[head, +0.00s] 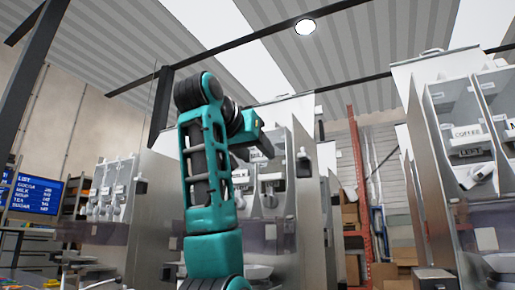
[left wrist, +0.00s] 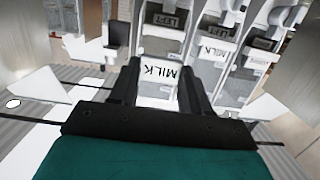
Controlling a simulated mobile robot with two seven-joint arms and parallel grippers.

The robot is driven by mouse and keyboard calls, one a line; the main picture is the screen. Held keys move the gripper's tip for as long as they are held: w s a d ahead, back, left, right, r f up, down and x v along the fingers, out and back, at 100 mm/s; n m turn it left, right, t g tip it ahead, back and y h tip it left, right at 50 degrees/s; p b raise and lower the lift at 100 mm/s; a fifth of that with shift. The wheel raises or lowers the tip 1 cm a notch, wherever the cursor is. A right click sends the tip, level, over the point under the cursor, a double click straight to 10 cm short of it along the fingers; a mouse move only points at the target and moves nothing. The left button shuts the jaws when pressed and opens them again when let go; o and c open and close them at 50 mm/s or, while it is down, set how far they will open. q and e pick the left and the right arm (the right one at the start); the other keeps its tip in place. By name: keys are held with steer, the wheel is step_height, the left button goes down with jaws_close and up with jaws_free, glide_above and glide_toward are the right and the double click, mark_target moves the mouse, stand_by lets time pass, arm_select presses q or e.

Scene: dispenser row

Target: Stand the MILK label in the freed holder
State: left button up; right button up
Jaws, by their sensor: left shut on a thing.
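My left arm rises in the middle of the head view, with its left gripper (head: 262,148) in front of the middle dispenser cabinet (head: 303,180). In the left wrist view the left gripper (left wrist: 160,85) is shut on a white MILK label (left wrist: 160,73), whose lettering appears upside down. I cannot tell which holder is free. The held label is apart from the dispensers, as far as I can see. My right gripper is not in view.
Another dispenser unit (head: 108,190) is at the left, near a blue list screen (head: 35,194). Cardboard boxes (head: 390,272) and an orange rack post (head: 360,190) are behind.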

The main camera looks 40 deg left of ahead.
mark_target(273, 172)
arm_select(q)
steer(key=shift+r+p+x, duration=0.15)
steer(key=shift+p+x, duration=0.35)
steer(key=shift+x, duration=1.05)
steer(key=shift+r+p+x, duration=0.2)
steer(key=shift+p+x, duration=0.25)
steer(key=shift+x, duration=1.05)
steer(key=shift+w+a, duration=0.1)
steer(key=shift+f, duration=0.2)
steer(key=shift+f+b, duration=0.35)
steer(key=shift+f, duration=0.2)
